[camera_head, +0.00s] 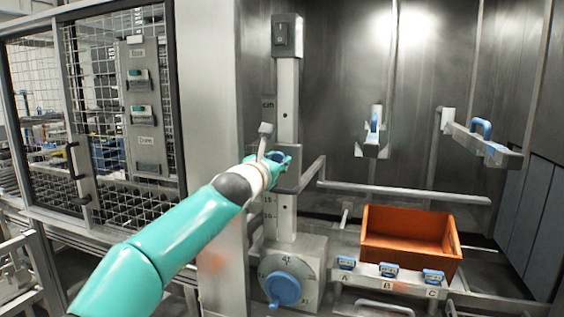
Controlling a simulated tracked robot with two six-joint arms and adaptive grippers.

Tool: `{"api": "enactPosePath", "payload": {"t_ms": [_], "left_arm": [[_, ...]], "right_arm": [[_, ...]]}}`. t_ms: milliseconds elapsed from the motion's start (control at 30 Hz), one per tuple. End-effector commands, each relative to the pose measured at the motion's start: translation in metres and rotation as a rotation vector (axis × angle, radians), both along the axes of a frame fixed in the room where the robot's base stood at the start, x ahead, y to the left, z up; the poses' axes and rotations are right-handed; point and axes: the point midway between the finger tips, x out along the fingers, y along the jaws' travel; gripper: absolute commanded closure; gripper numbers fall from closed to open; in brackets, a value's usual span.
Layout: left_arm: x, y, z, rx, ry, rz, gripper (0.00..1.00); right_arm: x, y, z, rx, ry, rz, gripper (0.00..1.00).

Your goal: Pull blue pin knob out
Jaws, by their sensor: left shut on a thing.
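My left arm reaches in from the lower left, and its teal gripper (283,161) is at the bracket on the upright metal post (288,100). The gripper is shut on the blue pin knob (276,155), which is mostly hidden between the fingers. Only a small dark blue patch of the knob shows. I cannot tell how far the pin sits in the post. My right gripper is not in view.
A grey lever (265,130) stands just behind the gripper. A horizontal bar (400,191) runs right from the bracket. Below are a blue dial (284,289) and an orange bin (408,240). Blue-handled arms (480,140) stand at right, a mesh cage (110,90) at left.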

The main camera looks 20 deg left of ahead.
Motion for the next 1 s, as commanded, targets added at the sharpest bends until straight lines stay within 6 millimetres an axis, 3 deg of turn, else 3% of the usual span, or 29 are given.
{"api": "enactPosePath", "payload": {"t_ms": [233, 467, 700, 733, 867, 1000], "left_arm": [[-0.002, -0.001, 0.0, 0.0, -0.001, -0.001, 1.0], [-0.022, -0.001, -0.002, 0.0, -0.001, -0.003, 1.0], [-0.022, -0.001, 0.0, 0.0, 0.002, -0.003, 1.0], [-0.022, -0.001, 0.0, 0.0, 0.002, -0.003, 0.65], [-0.022, -0.001, 0.0, 0.0, 0.001, -0.003, 0.44], [-0.022, -0.001, 0.0, 0.0, 0.001, -0.002, 0.41]], "right_arm": [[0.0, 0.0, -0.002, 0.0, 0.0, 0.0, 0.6], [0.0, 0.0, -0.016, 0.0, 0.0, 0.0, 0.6], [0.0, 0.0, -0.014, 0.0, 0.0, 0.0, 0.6], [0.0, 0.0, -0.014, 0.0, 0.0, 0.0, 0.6], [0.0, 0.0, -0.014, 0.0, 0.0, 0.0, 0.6], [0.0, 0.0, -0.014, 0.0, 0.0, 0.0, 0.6]]}}
